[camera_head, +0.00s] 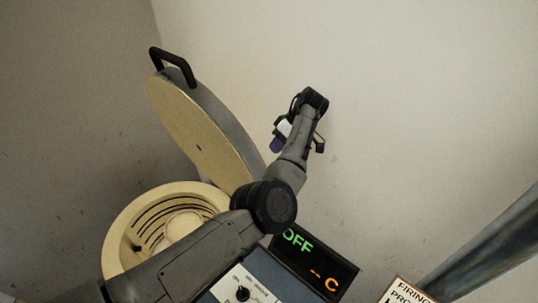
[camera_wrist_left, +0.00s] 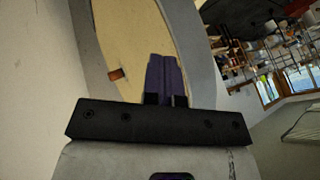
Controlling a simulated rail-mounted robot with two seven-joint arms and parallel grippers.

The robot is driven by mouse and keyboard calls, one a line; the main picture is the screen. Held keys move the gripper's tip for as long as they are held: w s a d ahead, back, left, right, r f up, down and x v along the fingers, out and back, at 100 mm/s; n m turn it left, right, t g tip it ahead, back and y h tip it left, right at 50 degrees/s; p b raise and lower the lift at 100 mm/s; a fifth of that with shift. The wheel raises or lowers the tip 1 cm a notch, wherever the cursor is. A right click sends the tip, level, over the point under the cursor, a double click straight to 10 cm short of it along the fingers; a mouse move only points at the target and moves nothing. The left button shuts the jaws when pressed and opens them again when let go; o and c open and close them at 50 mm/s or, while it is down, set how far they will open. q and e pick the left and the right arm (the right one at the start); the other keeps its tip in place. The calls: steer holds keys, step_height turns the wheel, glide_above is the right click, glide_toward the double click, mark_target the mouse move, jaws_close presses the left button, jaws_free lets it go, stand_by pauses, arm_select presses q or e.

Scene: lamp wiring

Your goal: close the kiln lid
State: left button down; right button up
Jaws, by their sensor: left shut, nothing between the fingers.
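The kiln lid (camera_head: 190,125) stands raised and tilted open, its cream inner face showing, with a grey metal rim and a black handle (camera_head: 173,64) at its upper end. The round cream kiln (camera_head: 119,228) is below it, its grooved inside exposed. My left gripper (camera_head: 276,146) is to the right of the lid, its purple fingers shut and empty. In the left wrist view the shut fingers (camera_wrist_left: 166,80) overlap the lid's cream face (camera_wrist_left: 125,40); I cannot tell whether they touch it. My right gripper is out of view. My left arm hides part of the kiln's right side.
A blue control box (camera_head: 268,282) with a display (camera_head: 312,262) reading OFF stands right of the kiln. A sign (camera_head: 405,293) starting FIRING is at the bottom edge, beside a metal tube (camera_head: 490,245). Plain walls stand behind. Shelves (camera_wrist_left: 275,45) show in the left wrist view.

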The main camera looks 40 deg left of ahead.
arm_select(q)
steer(key=shift+p+x, duration=0.55)
steer(key=shift+x, duration=1.65)
steer(key=shift+s+a, duration=0.1)
steer(key=shift+s, duration=0.05)
